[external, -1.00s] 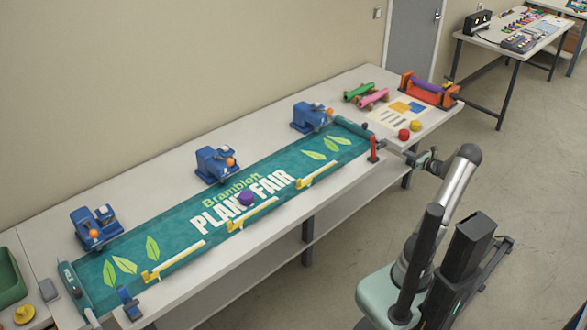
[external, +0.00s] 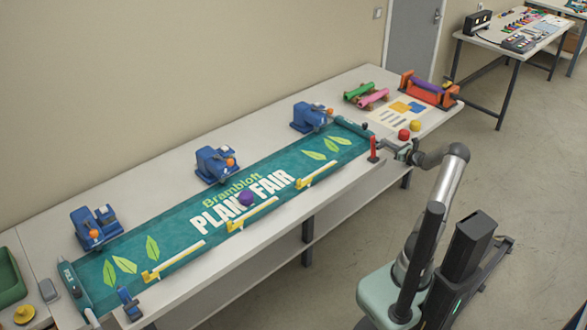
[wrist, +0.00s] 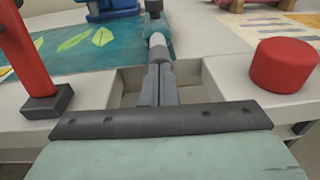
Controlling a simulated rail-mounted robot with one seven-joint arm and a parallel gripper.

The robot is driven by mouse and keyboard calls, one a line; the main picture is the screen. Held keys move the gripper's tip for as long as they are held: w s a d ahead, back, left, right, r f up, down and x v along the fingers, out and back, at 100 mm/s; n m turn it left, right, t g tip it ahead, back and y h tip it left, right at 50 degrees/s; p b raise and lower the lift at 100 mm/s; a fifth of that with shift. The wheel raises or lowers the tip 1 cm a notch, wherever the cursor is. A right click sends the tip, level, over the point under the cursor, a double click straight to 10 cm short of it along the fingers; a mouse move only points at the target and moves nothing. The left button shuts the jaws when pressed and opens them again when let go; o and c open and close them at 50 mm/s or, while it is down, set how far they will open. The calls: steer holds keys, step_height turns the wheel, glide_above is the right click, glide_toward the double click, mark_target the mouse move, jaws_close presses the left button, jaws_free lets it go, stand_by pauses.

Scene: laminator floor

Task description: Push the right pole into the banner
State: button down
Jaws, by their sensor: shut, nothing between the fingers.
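The teal banner (external: 150,240) lies flat along the long table, with "Brambloft Plant Fair" and leaves on it. Its right end has a teal sleeve (external: 350,126). In the wrist view the pale end of the right pole (wrist: 157,40) shows straight ahead of my fingers, in line with the sleeve. My gripper (wrist: 160,72) is shut with nothing in it. Its fingertips are at or very close to the pole's near end; I cannot tell if they touch. In the external view my gripper (external: 385,147) is at the table's front edge, beside the banner's right end.
A red post (external: 373,147) on a dark base stands just left of my gripper. A red cylinder (external: 404,134) and a yellow one (external: 415,125) stand to its right.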

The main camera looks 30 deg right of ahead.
mark_target(385, 141)
steer(key=w, duration=0.2)
steer(key=w+a+b, duration=0.1)
steer(key=shift+w+f, duration=0.1)
steer(key=shift+w, duration=0.5)
steer(key=shift+r, duration=0.3)
steer(key=shift+w, duration=0.1)
steer(key=shift+r, duration=0.1)
